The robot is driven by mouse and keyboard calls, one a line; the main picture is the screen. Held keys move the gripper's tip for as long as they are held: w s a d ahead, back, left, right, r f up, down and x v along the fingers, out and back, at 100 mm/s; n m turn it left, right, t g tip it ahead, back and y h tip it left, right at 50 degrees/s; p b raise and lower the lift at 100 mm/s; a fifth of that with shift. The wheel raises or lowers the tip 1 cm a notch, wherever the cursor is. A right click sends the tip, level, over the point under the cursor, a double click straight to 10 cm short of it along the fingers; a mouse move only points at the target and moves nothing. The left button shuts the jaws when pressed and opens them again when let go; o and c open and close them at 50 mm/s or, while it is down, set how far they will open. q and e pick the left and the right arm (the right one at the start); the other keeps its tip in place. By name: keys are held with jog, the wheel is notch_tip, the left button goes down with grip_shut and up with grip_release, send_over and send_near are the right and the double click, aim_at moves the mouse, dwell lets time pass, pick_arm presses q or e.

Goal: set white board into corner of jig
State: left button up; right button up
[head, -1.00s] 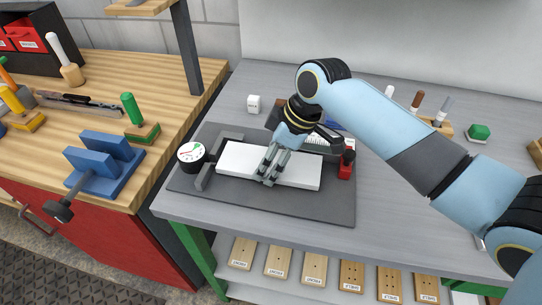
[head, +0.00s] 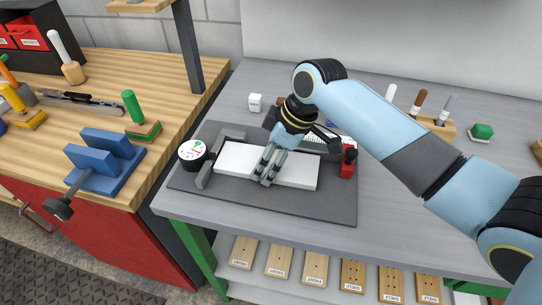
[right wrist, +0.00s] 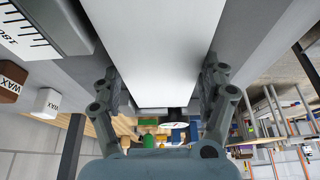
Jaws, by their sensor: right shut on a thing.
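The white board (head: 298,172) lies lengthwise over the dark grey jig base (head: 300,206), its left end close to the short grey stop bar (head: 206,172). From this angle I cannot tell whether it touches the stop or the back rail (head: 235,137). My right gripper (head: 268,172) reaches down from above and is shut across the board's middle. In the right wrist view the board (right wrist: 160,50) runs between the two fingers (right wrist: 160,95), one along each long side. My left gripper is not in view.
A round dial gauge (head: 192,152) stands at the jig's left end and a red clamp (head: 348,163) at its right. A small white block (head: 255,102) sits behind. A blue vise (head: 104,162) is on the wooden bench at left. The grey bench front is clear.

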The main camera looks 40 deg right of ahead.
jog(key=shift+w+a, duration=0.1)
jog(key=shift+w, duration=0.05)
jog(key=shift+w+d, duration=0.2)
dwell(0.5)
jog(key=shift+w+r+p, duration=0.25)
jog(key=shift+p, duration=0.1)
dwell(0.8)
jog(key=shift+a+p, duration=0.1)
jog(key=shift+p, duration=0.25)
dwell(0.5)
dwell(0.3)
